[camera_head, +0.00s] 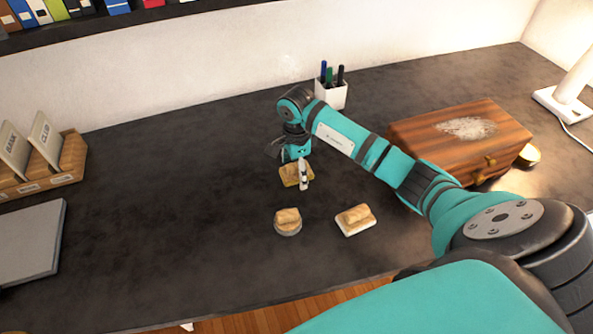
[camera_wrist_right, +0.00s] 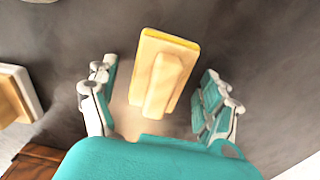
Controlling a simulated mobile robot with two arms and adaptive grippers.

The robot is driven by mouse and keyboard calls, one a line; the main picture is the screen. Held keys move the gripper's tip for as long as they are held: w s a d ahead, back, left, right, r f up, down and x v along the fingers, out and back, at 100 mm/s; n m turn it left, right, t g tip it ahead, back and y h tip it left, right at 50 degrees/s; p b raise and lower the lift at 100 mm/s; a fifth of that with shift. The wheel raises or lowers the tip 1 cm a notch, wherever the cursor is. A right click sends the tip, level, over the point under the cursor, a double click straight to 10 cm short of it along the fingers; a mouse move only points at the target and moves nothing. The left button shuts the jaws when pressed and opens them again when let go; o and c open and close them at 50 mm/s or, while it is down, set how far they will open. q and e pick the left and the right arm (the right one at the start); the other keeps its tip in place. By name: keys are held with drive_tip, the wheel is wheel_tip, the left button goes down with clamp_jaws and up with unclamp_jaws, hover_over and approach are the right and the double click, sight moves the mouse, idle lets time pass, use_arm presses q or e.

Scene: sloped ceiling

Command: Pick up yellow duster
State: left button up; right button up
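The yellow duster (camera_head: 290,176) lies on the dark desk, a wooden block with a raised grip and a yellow layer underneath. It also shows in the right wrist view (camera_wrist_right: 165,72), between the two fingers. My right gripper (camera_head: 292,166) is directly over it and hides part of it in the head view. The right gripper (camera_wrist_right: 157,85) is open, with a gap between each finger and the duster's grip. My left gripper is in no view.
A round-based duster (camera_head: 288,221) and a white-based duster (camera_head: 355,220) lie nearer the front edge. A wooden box (camera_head: 459,138) stands right, a pen holder (camera_head: 331,93) behind. A card rack (camera_head: 45,170) and grey laptop-like slab (camera_head: 30,241) are left. The desk's left middle is clear.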

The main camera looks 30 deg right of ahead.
drive_tip(key=c, duration=1.2)
drive_tip(key=shift+o, duration=0.2)
drive_tip(key=shift+r, duration=0.1)
wheel_tip(320, 180, up, 10)
drive_tip(key=shift+f+b, duration=0.1)
drive_tip(key=shift+b, duration=0.7)
